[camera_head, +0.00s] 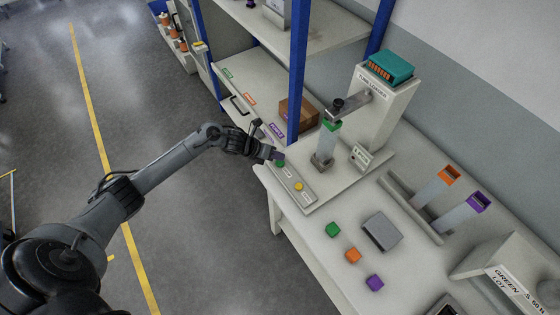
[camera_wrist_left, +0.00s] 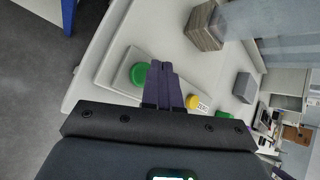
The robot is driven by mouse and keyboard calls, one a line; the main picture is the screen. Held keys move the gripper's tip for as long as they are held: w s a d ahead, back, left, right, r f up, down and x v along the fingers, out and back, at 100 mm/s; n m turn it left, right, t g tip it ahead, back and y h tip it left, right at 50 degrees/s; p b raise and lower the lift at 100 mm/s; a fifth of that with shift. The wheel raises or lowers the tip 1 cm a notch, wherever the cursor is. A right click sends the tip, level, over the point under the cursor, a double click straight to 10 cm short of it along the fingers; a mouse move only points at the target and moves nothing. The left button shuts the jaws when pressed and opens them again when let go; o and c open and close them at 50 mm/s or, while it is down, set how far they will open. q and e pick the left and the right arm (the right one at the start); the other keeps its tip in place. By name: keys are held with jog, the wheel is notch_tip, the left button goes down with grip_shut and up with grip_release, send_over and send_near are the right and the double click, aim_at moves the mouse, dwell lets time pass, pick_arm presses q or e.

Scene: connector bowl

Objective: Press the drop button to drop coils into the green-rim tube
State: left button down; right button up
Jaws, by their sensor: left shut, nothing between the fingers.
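The green-rim tube (camera_head: 325,147) stands upright under the nozzle of the coil loader (camera_head: 375,112). A button panel (camera_head: 307,199) lies at the table's near-left edge with a green button (camera_head: 281,163) and a yellow button (camera_head: 299,187). In the left wrist view the green button (camera_wrist_left: 138,73) is just left of the fingertips, and the yellow button (camera_wrist_left: 193,101), labelled ZERO, is to their right. My left gripper (camera_head: 279,156) is shut and empty at the green button's end of the panel. I cannot tell whether it touches the button. My right gripper is not in view.
A grey block (camera_head: 382,232) and green, orange and purple caps lie in front. A blue shelf post (camera_head: 297,75) rises close behind my left gripper.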

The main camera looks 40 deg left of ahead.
aim_at(277, 162)
pick_arm(q)
jog(key=shift+r+p, duration=1.7)
jog(key=shift+r, duration=0.85)
dwell(0.5)
dwell(0.5)
